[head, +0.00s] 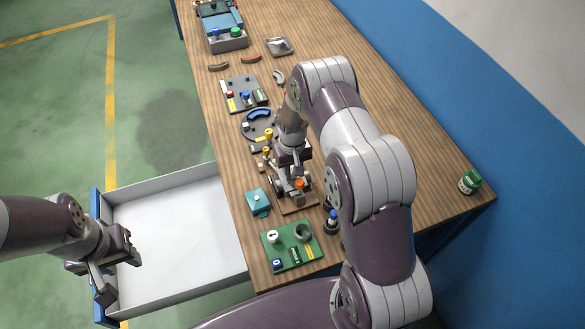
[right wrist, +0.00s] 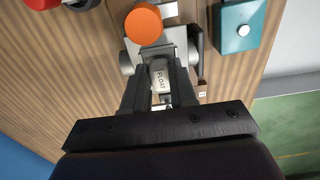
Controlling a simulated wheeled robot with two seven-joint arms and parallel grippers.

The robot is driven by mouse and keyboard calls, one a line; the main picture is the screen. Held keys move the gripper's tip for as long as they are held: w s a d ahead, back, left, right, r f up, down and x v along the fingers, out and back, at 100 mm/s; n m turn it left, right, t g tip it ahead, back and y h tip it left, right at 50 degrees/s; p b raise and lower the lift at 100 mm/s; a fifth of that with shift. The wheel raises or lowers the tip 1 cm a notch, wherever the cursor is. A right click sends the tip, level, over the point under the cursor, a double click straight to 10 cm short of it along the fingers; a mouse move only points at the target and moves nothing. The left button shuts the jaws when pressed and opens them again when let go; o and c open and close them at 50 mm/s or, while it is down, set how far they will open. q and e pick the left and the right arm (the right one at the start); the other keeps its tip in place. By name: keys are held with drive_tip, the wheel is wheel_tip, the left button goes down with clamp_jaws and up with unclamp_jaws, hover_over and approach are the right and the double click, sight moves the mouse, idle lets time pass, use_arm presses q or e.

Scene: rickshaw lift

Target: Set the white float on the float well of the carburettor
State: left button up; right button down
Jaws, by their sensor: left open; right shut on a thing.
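The white float (right wrist: 161,77), lettered FLOAT, sits between the fingers of my right gripper (right wrist: 163,80) in the right wrist view. The gripper is shut on it. Just beyond the float is the grey metal carburettor (right wrist: 178,38) with an orange round cap (right wrist: 143,24). The float well is hidden or too small to make out, and I cannot tell whether the float touches the carburettor. In the head view the right gripper (head: 292,181) points down at the carburettor, by the orange cap (head: 300,183). My left gripper (head: 118,272) is open and empty over the white tray.
A teal box (head: 257,201) with a button stands left of the carburettor. A green board (head: 280,258) with several parts lies in front. A blue-capped bottle (head: 332,222) is close on the right. A green jar (head: 470,182) stands at the far right corner. The white tray (head: 190,235) is empty.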

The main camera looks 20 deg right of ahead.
drive_tip(key=shift+f+b, duration=0.4)
drive_tip(key=shift+f, duration=0.05)
idle(0.8)
drive_tip(key=shift+c, duration=2.2)
unclamp_jaws()
drive_tip(key=shift+r, duration=0.15)
drive_tip(key=shift+r+p, duration=2.55)
drive_tip(key=shift+r, duration=0.9)
drive_tip(key=shift+f, duration=0.1)
